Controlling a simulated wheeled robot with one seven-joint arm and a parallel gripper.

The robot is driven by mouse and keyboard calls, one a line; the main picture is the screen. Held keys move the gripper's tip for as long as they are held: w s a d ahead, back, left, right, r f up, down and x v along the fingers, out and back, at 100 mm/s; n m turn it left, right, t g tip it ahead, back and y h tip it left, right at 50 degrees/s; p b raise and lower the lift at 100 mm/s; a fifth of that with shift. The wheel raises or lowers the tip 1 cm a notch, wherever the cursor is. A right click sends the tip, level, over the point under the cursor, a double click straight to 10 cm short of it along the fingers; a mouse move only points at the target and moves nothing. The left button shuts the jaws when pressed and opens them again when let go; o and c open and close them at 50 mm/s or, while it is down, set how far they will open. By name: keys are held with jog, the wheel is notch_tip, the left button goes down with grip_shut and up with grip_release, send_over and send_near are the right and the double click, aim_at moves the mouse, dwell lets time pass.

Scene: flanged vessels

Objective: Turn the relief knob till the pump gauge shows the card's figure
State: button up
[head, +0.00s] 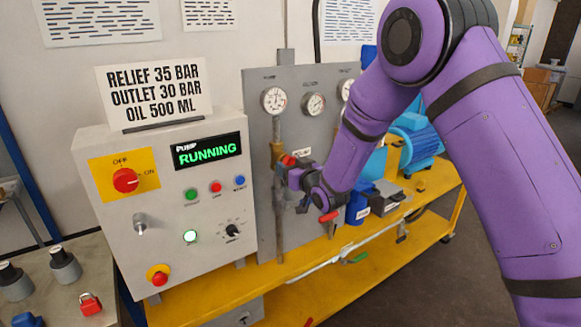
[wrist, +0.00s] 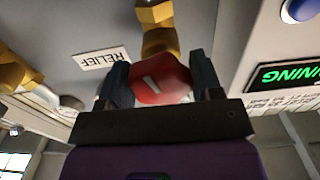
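The red relief knob (wrist: 160,78) sits on a brass valve, with a white pointer mark on its face and a RELIEF label (wrist: 100,58) beside it in the wrist view. My gripper (wrist: 162,82) has one dark finger on each side of the knob and appears closed on it. In the head view the knob (head: 287,160) shows red beside my gripper (head: 294,165). The card (head: 154,88) reads RELIEF 35 BAR, OUTLET 30 BAR, OIL 500 ML. The left gauge (head: 273,99) stands above the relief valve; its label and needle reading are too small to read.
A middle gauge (head: 314,103) and a partly hidden right gauge (head: 346,88) share the grey panel (head: 262,225). The control box (head: 165,215) at left has a green RUNNING display (head: 207,150) and a red-yellow emergency button (head: 159,276). A blue motor (head: 420,142) stands at right.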

jog(key=shift+c, duration=0.6)
jog(key=shift+m, duration=1)
jog(key=o, duration=0.9)
jog(key=shift+s, duration=0.1)
jog(key=v, duration=1)
jog(key=shift+s+d, duration=0.25)
